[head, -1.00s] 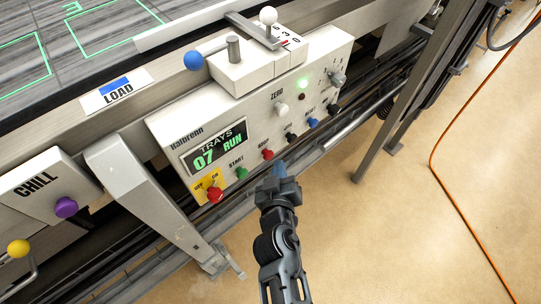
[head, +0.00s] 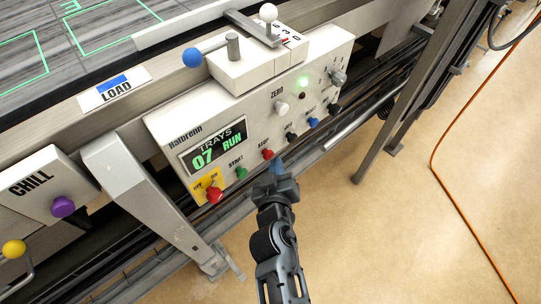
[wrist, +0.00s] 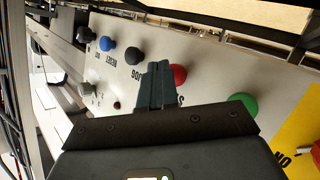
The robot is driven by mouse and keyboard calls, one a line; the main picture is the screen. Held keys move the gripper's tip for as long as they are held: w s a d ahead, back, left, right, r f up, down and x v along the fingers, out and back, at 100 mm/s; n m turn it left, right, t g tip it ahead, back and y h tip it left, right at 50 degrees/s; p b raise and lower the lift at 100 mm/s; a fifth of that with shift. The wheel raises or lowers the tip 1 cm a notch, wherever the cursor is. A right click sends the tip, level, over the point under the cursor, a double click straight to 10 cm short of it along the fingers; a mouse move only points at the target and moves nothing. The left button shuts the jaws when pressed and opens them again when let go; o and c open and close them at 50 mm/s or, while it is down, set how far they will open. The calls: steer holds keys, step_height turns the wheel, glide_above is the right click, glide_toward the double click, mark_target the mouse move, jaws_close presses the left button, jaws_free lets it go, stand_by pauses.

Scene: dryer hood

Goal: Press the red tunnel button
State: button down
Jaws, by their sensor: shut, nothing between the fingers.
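A small red button (head: 267,154) sits on the white control panel (head: 172,125), between a green button and a black one. In the wrist view the same red button (wrist: 178,76) stands just right of my fingertips, partly hidden by them, and its label is mostly covered. My gripper (head: 279,165) is shut and empty, its tips just below and right of the red button in the head view. In the wrist view my gripper (wrist: 157,72) points at the panel between the red and black buttons. I cannot tell whether it touches anything.
The green button (head: 241,173) and a larger red knob (head: 214,195) on a yellow plate are to the left. Black (head: 290,137) and blue (head: 313,123) buttons are to the right. A metal post (head: 390,120) stands right of the panel. The tan floor is open.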

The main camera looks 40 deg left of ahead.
steer(key=shift+a+b, duration=0.6)
steer(key=shift+a, duration=0.2)
stand_by(0.6)
steer(key=shift+r, duration=0.1)
steer(key=shift+d+p, duration=0.7)
steer(key=shift+d, duration=0.55)
steer(key=shift+s+d+p, duration=0.15)
steer(key=shift+d+p, duration=0.65)
steer(key=shift+d, duration=0.45)
steer(key=shift+s+d+p, duration=0.1)
steer(key=shift+d+p, duration=0.65)
steer(key=shift+d, duration=0.5)
